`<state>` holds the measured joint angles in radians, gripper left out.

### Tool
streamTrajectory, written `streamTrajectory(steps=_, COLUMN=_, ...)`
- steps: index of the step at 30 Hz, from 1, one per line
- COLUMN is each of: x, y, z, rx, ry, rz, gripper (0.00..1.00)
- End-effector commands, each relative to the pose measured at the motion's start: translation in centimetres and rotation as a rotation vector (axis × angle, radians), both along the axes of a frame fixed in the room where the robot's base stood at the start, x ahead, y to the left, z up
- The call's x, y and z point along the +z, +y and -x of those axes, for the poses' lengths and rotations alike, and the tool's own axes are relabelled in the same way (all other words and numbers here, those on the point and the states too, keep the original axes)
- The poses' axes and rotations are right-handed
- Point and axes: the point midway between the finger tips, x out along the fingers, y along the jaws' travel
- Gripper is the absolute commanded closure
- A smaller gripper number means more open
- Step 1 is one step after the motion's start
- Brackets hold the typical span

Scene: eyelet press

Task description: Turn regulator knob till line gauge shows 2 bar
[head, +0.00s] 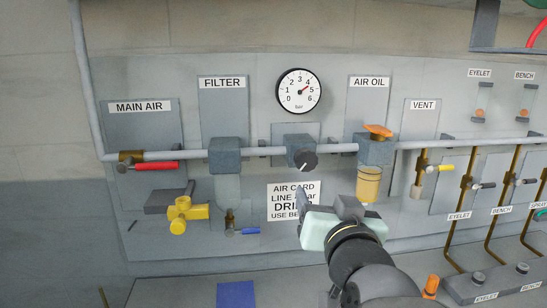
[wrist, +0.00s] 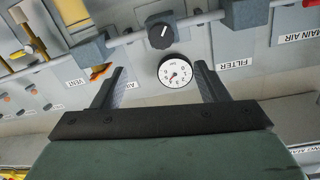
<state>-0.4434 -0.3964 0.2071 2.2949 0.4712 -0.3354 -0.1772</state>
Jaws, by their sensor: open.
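The regulator knob (head: 308,160) is dark and round with a white mark, on a grey block in the air pipe; it also shows in the wrist view (wrist: 161,36). The gauge appears upside down in the wrist view (wrist: 174,72). My gripper (head: 325,203) is open and empty, below the knob and in front of the air card, apart from the knob. Its two fingers (wrist: 159,76) frame the gauge in the wrist view.
The air card (head: 287,189) is partly hidden by my gripper. The air oil unit (head: 376,150) with its amber bowl stands close right of the knob, the filter (head: 225,155) to the left. A red-handled main air valve (head: 150,166) is farther left.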

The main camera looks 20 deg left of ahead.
Motion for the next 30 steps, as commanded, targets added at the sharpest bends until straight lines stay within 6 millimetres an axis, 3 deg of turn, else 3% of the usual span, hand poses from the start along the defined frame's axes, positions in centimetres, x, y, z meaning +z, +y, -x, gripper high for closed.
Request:
streamTrajectory(steps=8, x=0.7, y=1.5, z=-2.2, rx=-0.001, ry=-0.015, rz=-0.013, gripper=0.33)
streamTrajectory(steps=21, x=0.8, y=5.9, z=-10.7, rx=0.000, ry=-0.014, rz=-0.012, gripper=0.33)
streamTrajectory(steps=30, x=0.7, y=7.9, z=-14.6, rx=0.000, ry=-0.017, rz=-0.012, gripper=0.33)
